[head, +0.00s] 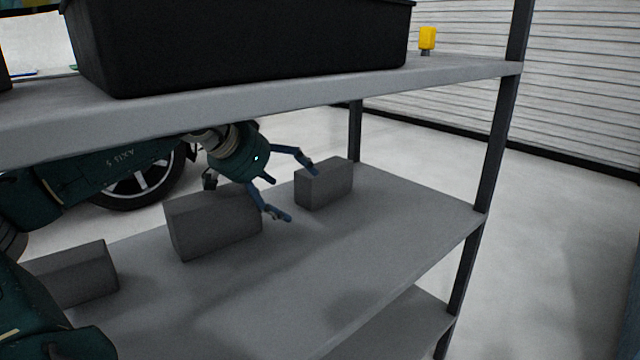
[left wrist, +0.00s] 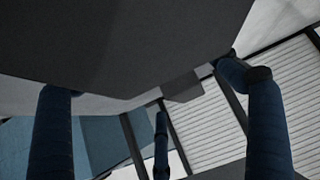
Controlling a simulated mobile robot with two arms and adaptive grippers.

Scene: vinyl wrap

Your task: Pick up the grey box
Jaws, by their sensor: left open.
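Three grey boxes stand on the middle shelf in the head view: a far right one (head: 325,186), a middle one (head: 215,224) and a near left one (head: 75,275). My left gripper (head: 299,194) is open, with blue fingers spread, above the shelf by the far right box. One fingertip overlaps that box's top edge in the picture; contact cannot be told. The other is in front of its left side. In the left wrist view the open fingers (left wrist: 150,84) frame a large dark grey surface and a small grey block shape (left wrist: 182,86); which box is unclear.
The middle shelf (head: 350,270) has bare room to the right and front. An upper shelf (head: 300,95) with a large black bin (head: 240,45) hangs over my arm. A dark post (head: 490,160) stands at the right corner. A yellow item (head: 427,40) is behind.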

